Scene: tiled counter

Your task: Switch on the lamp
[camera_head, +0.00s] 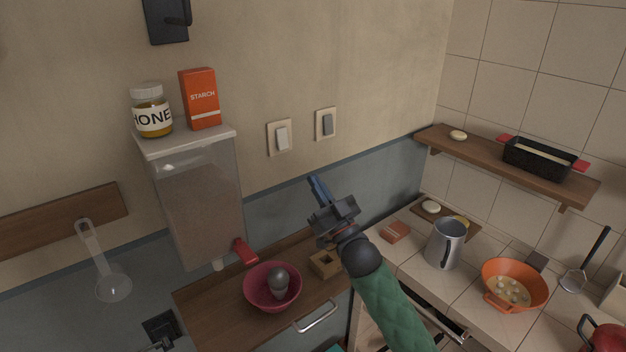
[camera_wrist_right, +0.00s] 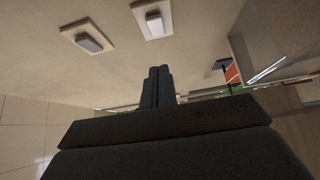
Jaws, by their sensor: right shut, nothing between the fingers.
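No lamp shows in either view. Two wall switches are on the beige wall: a white-rocker switch (camera_head: 282,138) and, to its right, a grey-rocker switch (camera_head: 327,124). In the right wrist view the grey switch (camera_wrist_right: 88,42) is at upper left and the white switch (camera_wrist_right: 153,19) at the top middle. My right gripper (camera_head: 317,183) is shut and empty, its fingers pointing up toward the wall below the switches. In the right wrist view its closed fingers (camera_wrist_right: 158,76) sit below the white switch, apart from it in the picture. My left gripper is not in view.
A dispenser (camera_head: 200,200) with honey (camera_head: 152,112) and starch (camera_head: 200,98) on top stands left of the switches. A pink bowl (camera_head: 262,299) and a wooden block (camera_head: 325,264) are on the wooden counter. A metal jug (camera_head: 446,243) and orange colander (camera_head: 513,284) stand right.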

